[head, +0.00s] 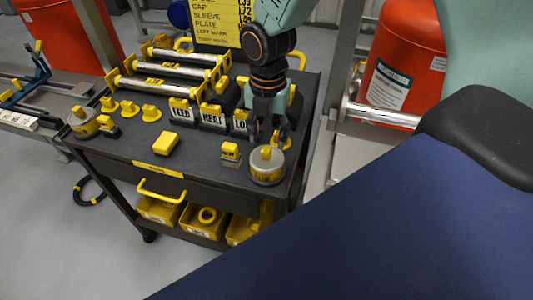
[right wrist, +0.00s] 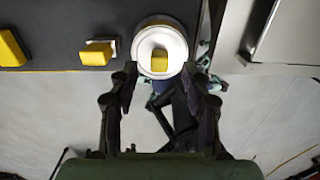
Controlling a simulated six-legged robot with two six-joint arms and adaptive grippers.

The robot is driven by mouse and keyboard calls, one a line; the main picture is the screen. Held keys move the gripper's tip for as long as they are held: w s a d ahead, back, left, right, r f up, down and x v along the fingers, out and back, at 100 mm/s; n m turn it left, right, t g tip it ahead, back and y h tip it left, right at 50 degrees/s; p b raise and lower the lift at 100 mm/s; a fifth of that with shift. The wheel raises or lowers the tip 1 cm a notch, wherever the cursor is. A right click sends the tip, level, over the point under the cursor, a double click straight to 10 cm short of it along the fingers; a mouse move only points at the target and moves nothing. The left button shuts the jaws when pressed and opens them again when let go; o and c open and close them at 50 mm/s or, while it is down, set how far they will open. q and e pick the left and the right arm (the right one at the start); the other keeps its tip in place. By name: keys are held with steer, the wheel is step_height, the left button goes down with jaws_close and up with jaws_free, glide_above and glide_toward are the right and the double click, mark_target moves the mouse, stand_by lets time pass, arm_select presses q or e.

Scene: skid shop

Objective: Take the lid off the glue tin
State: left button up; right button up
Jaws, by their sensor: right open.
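A round tin (head: 267,172) stands at the front right corner of the dark cart top. Its pale lid carries a yellow knob (head: 266,153). A similar tin (head: 82,126) with a yellow knob stands at the cart's left end; I cannot read which is the glue tin. My right gripper (head: 269,138) is open and empty, pointing down just behind the right tin. In the right wrist view the lid (right wrist: 161,35) and its yellow knob (right wrist: 159,60) lie just ahead of the open fingers (right wrist: 163,82). The fingers do not hold the knob. My left gripper is not in view.
On the cart (head: 130,145), a yellow block on a small base (head: 230,151) is left of the right tin, and a yellow box (head: 166,143) lies further left. Labelled blocks (head: 212,118) stand behind. Yellow bins (head: 158,210) fill the shelf below. A metal rail (head: 380,114) is at right.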

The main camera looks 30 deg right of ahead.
mark_target(267, 149)
steer(key=f, duration=0.4)
steer(key=shift+s+a+b, duration=0.2)
steer(key=shift+a+b, duration=0.15)
steer(key=shift+d+f, duration=0.15)
steer(key=shift+d, duration=0.05)
steer(key=shift+a, duration=0.15)
steer(key=c, duration=0.4)
jaws_close()
